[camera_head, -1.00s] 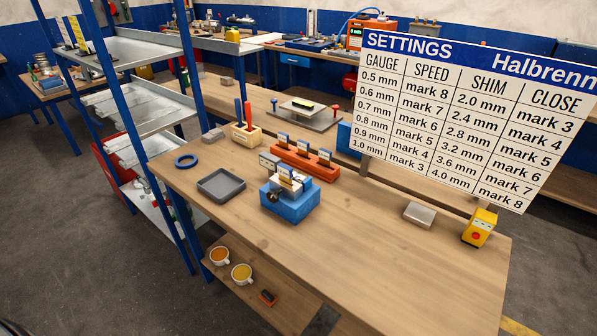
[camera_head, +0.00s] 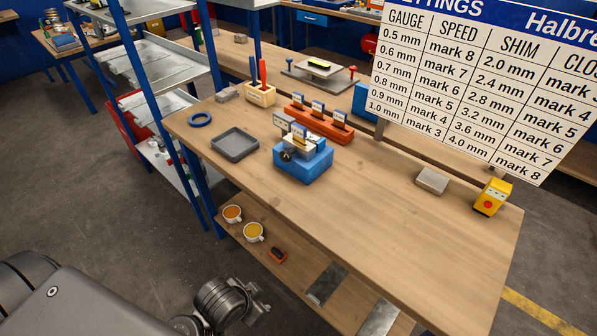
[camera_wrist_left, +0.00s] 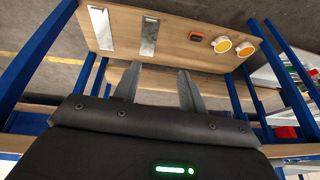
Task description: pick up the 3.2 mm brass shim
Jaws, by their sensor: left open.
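An orange-red rack (camera_head: 319,124) stands on the workbench in the head view. It holds several upright pieces with blue-and-white tags (camera_head: 318,106); the tag text is too small to read, so I cannot tell which is the 3.2 mm brass shim. A blue device (camera_head: 303,164) with pale tagged parts on top stands just in front of the rack. My left gripper (camera_wrist_left: 159,70) shows two spread fingers with nothing between them in the wrist view. In the head view my left arm is at the bottom, below and apart from the bench top. My right gripper is out of view.
The settings board (camera_head: 478,90) stands at the bench's back right. A grey tray (camera_head: 236,145), blue ring (camera_head: 201,119), metal block (camera_head: 432,180) and yellow box (camera_head: 491,197) sit on top. A lower shelf (camera_head: 290,249) holds cups and metal plates.

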